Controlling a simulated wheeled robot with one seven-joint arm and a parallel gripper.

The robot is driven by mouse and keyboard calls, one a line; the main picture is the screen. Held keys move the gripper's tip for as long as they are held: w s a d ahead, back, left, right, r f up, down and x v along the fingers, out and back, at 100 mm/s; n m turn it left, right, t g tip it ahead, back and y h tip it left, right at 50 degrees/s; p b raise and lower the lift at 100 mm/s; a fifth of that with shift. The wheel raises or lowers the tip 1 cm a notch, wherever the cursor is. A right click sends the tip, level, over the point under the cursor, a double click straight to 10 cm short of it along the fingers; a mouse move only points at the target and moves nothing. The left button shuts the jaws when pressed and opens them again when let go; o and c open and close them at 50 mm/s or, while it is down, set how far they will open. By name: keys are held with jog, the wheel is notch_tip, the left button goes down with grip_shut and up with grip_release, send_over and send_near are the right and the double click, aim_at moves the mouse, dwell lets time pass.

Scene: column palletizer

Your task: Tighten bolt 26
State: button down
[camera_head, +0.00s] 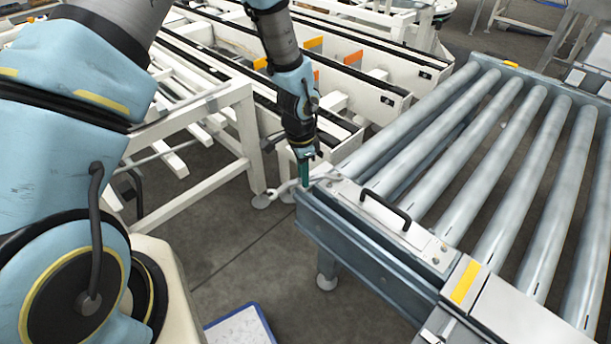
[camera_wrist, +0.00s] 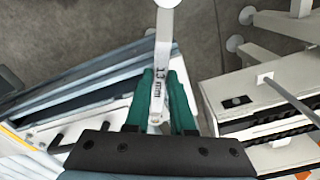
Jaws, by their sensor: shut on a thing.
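My gripper (camera_head: 304,175) is shut on a light grey wrench at the near left corner of the roller conveyor (camera_head: 365,245). In the wrist view the teal fingers of my gripper (camera_wrist: 161,85) pinch the wrench (camera_wrist: 163,50), which is marked "13 mm". One end of the wrench points away over the floor. In the head view the wrench (camera_head: 284,188) lies roughly level across the corner, its other end near the white plate (camera_head: 345,193). Small bolts (camera_head: 436,261) show at the plate's right part. I cannot tell which is bolt 26, nor whether the wrench is seated on a bolt.
A black handle (camera_head: 387,208) stands up from the conveyor's end plate. A white frame (camera_head: 205,125) and a white conveyor with orange tabs (camera_head: 354,57) stand behind and left. A blue-edged white board (camera_head: 240,328) is low in front. Floor between is clear.

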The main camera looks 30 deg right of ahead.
jog(key=shift+w+d+m, duration=0.1)
jog(key=shift+w+m, duration=0.15)
jog(key=shift+m, duration=0.05)
jog(key=shift+r, duration=0.1)
jog(key=shift+r+p, duration=1.45)
jog(key=shift+r, duration=0.25)
jog(key=shift+r+p, duration=1.85)
jog(key=shift+r, duration=0.6)
